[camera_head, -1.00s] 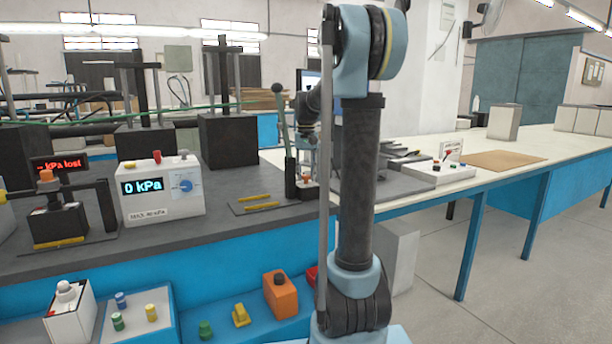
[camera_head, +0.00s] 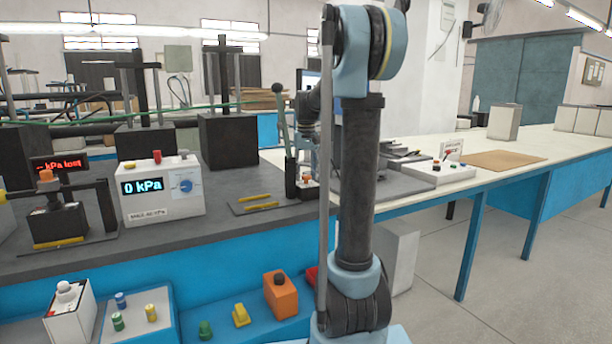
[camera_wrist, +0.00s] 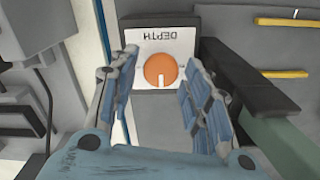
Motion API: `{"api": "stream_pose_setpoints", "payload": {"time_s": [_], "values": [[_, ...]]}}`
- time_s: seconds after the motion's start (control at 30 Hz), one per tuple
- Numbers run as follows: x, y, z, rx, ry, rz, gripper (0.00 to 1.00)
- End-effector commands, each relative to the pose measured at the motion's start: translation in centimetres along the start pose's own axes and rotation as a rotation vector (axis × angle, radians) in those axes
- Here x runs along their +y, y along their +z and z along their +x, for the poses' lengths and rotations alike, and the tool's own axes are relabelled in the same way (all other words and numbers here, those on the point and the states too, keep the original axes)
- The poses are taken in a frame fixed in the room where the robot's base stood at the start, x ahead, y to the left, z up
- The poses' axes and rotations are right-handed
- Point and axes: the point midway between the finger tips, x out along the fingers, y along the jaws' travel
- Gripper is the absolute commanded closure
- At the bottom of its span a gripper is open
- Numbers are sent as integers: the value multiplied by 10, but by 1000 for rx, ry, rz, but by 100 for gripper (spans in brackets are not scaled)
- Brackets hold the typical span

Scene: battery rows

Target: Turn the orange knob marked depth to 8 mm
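The orange depth knob (camera_wrist: 161,71) shows in the wrist view on a white plate (camera_wrist: 160,42) marked DEPTH, which appears upside down there. A white pointer line on the knob points toward the bottom of that view. No scale numbers can be read. My gripper (camera_wrist: 158,88) is open, with one blue-padded finger on each side of the knob in the picture. I see clear gaps between the fingers and the knob; how far off it is in depth I cannot tell. In the head view my arm hides most of this spot.
A dark lever handle (camera_wrist: 255,88) stands close to the right finger. Yellow bars (camera_wrist: 285,74) lie on a plate beyond it. In the head view a pressure box (camera_head: 161,190) reading 0 kPa stands left on the bench. An orange box (camera_head: 280,296) sits on the lower blue shelf.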

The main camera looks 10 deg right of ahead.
Motion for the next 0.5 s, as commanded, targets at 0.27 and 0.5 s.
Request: {"api": "stream_pose_setpoints", "payload": {"time_s": [0.27,0.5], "values": [[0,2,1,-3,0,0,49],[0,2,1,-3,0,34,49]]}}
